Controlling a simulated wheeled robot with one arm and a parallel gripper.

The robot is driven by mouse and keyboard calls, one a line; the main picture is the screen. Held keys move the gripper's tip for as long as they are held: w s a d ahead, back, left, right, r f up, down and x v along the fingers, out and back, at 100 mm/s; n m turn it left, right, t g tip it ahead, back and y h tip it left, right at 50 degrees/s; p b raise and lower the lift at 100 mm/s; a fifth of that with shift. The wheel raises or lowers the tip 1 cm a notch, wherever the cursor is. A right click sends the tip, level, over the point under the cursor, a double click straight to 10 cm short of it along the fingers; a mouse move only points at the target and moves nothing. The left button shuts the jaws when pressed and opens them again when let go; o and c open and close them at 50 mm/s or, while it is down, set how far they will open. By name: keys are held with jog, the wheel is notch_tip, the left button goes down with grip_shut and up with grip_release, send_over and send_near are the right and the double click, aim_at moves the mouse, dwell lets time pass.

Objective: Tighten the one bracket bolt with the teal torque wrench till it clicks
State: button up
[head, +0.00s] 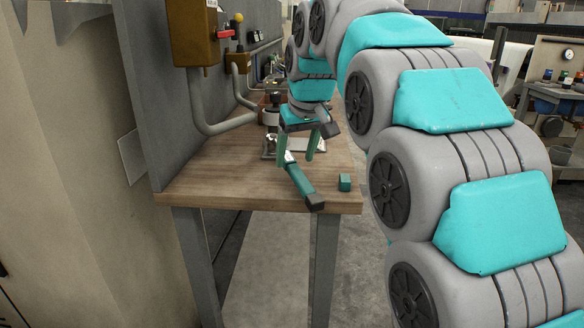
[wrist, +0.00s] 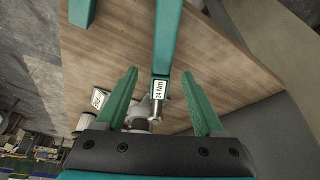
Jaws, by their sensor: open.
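The teal torque wrench (head: 299,180) lies on the wooden bench, its dark handle end toward the front edge. In the wrist view the wrench (wrist: 167,42) runs down from the top to a "24 Nm" label and a silver head. My gripper (head: 296,157) is above the bench at the wrench's head end. In the wrist view its green fingers (wrist: 159,75) are spread on either side of the wrench's label end, with gaps showing on both sides. A metal bracket fixture (head: 268,149) stands behind the gripper, partly hidden. I cannot make out the bolt.
A small teal block (head: 345,182) sits near the bench's front right corner. A grey panel with a brown box (head: 192,32) and a bent conduit (head: 200,115) borders the bench (head: 215,185) on the left. The bench's front left is clear.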

aim_at(292, 164)
jog(key=x, duration=0.4)
jog(key=shift+w+a, duration=0.2)
grip_shut()
dwell(0.3)
dwell(0.9)
